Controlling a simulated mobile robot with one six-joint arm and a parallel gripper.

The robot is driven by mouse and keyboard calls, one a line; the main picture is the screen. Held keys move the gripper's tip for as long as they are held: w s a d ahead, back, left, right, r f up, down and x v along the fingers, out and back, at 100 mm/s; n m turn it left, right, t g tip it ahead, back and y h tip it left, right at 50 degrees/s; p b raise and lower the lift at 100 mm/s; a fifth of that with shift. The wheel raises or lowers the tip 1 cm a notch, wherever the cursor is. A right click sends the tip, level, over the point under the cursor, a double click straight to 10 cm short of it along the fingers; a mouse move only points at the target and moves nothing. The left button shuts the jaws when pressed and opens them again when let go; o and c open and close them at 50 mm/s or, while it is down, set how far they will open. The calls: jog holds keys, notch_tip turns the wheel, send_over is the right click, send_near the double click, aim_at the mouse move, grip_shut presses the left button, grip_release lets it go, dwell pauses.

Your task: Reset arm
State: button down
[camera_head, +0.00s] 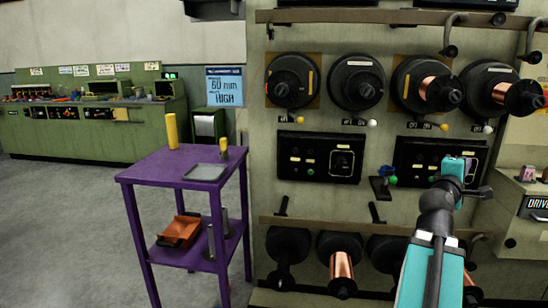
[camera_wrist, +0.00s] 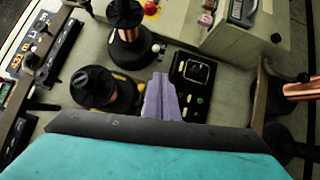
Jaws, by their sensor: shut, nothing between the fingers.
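My gripper (camera_wrist: 160,96) shows in the wrist view as two lavender fingers pressed together, with nothing between them. Behind them lie a dark band and my teal wrist housing. In the head view my teal and black arm reaches up from the lower right toward the spool rack (camera_head: 262,200), and its fingertips cannot be made out there. In the wrist view the fingers point toward the rack, between a dark spool (camera_wrist: 95,88) and a black control panel (camera_wrist: 192,85). I cannot tell how far they are from the panel.
Several spools, some with copper wire (camera_head: 438,90), stick out from the rack above and below its panels. A purple cart (camera_head: 150,166) stands left of the rack, bearing a yellow cylinder (camera_head: 171,131) and a grey tray (camera_head: 206,173). Open grey floor (camera_head: 60,230) lies at left.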

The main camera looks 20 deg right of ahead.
jog(key=w+a+f+n+t+y+p, duration=0.1)
jog(key=w+a+f+n+y+p, duration=0.15)
jog(key=w+a+f, duration=0.6)
jog(key=w+a+f+n+t+y+p, duration=0.25)
jog(key=w+a+f, duration=0.25)
jog(key=w+f, duration=0.65)
jog(key=w+a+f+g+y+p, duration=0.3)
jog(key=a+f+y+p, duration=0.25)
jog(key=a+f, duration=1.55)
jog(key=s+a+f+m+g+y+p, duration=0.1)
jog(key=s+a+f+g+y+p, duration=0.15)
jog(key=s+a+f, duration=0.65)
jog(key=s+a+f+m+g+y+p, duration=0.1)
jog(key=s+a+f+g+y, duration=0.15)
jog(key=s+a+f, duration=0.65)
jog(key=s+a+f+m+g+y, duration=0.1)
jog(key=s+a+f+m+g, duration=0.2)
jog(key=s, duration=0.6)
jog(key=s+a+f+m+g+y+p, duration=0.1)
jog(key=s+a+f+m+g, duration=0.2)
jog(key=s, duration=0.6)
jog(key=a+m+g, duration=0.1)
jog(key=a+m, duration=0.1)
jog(key=a, duration=0.1)
jog(key=shift+f+m, duration=0.3)
jog(key=shift+f, duration=0.1)
